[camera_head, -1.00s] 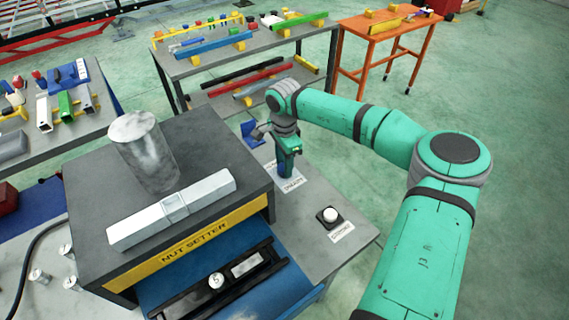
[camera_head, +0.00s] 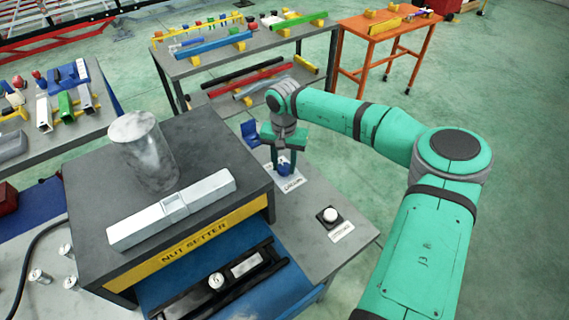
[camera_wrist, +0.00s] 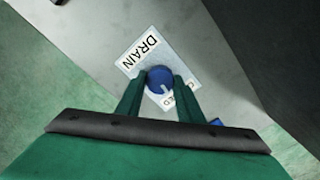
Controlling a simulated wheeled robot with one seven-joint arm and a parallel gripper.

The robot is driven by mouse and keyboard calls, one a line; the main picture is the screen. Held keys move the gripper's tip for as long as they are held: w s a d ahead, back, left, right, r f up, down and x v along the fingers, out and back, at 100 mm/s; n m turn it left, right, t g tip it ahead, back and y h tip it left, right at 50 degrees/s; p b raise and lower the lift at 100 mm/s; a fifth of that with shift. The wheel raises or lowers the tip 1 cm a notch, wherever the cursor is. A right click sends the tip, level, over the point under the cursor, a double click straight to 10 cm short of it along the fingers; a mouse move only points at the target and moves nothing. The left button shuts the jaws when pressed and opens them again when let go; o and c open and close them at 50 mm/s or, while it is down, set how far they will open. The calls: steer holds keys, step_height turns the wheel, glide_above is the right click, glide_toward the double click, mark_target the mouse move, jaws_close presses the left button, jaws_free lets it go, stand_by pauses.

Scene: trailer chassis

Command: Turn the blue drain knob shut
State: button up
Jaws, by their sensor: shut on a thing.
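The blue drain knob (camera_wrist: 160,78) is round and sits on a white label plate (camera_wrist: 143,53) marked "DRAIN", on the grey bench top. More lettering shows by the knob's lower side in the wrist view, partly hidden by a finger. My gripper (camera_wrist: 159,84) points down with one green finger on each side of the knob, shut on it. In the head view my gripper (camera_head: 283,168) stands at the right of the nut setter, and the knob (camera_head: 284,170) shows between its fingers. The direction of any mark on the knob is too small to tell.
The nut setter housing (camera_head: 90,190), with a metal cylinder and a pale bar on top, stands left of my gripper. A white push button (camera_head: 330,215) is on the bench in front of it. A blue part (camera_head: 251,133) is just behind.

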mark_target(284, 167)
steer(key=shift+w+r+n, duration=0.1)
steer(key=shift+w+n, duration=0.05)
steer(key=shift+n, duration=0.45)
steer(key=o, duration=1.1)
steer(key=shift+c, duration=0.2)
step_height(284, 167, up, 11)
steer(key=shift+a+f, duration=0.1)
steer(key=shift+f, duration=0.15)
step_height(284, 167, down, 11)
steer(key=shift+r, duration=0.15)
steer(key=shift+r, duration=0.1)
stand_by(0.4)
